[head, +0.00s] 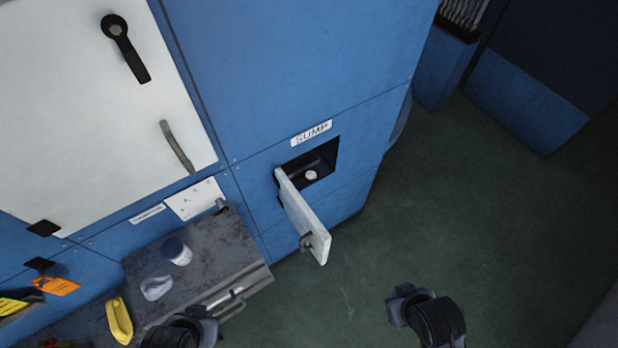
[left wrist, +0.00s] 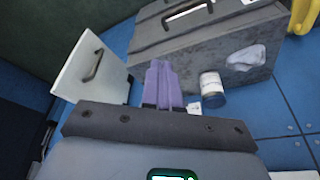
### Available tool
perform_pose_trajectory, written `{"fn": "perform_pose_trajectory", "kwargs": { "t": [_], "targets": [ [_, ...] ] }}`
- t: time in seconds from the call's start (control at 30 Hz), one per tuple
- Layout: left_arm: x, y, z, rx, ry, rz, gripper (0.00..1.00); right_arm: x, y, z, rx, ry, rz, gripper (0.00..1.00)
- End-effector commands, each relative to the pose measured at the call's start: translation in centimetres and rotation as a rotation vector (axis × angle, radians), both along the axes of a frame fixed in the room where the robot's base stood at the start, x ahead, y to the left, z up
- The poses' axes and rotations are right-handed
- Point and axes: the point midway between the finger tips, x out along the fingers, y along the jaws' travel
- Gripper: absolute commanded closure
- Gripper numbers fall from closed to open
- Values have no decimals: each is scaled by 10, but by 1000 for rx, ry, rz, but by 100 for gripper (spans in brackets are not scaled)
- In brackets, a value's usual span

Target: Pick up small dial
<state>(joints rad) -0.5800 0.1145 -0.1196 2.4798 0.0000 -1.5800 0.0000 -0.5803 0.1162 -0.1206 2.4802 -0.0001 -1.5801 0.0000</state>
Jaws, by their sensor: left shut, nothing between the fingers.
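A small pale round piece (head: 311,175), which may be the small dial, sits inside the dark square opening under the SUMP label (head: 311,133). The white hinged door (head: 303,217) of this opening stands swung open. My left gripper (head: 207,326) is at the bottom of the head view, in front of the grey bench, apart from the opening. In the left wrist view its purple fingers (left wrist: 161,82) are together with nothing between them. My right gripper (head: 398,300) is over the floor, right of the open door; its fingers are too unclear to judge. The pale piece cannot be made out in the left wrist view.
The open door (left wrist: 90,70) juts out in the left wrist view. Green floor (head: 480,220) is clear at right.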

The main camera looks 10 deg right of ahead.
Motion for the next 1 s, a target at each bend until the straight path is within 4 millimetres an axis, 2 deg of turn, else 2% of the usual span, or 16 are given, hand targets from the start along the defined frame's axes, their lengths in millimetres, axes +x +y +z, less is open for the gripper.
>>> {"fn": "perform_pose_trajectory", "kwargs": {
  "t": [0.37, 1.0],
  "targets": [
    [0, 0, 0, -1, 0, 1, 100, 0, -2, 0, -9, 0, 5, 100],
    [0, 2, 0, 11, -1, -8, 4, 0, 0, 0, 0, 0, -1, 100]
  ]
}}
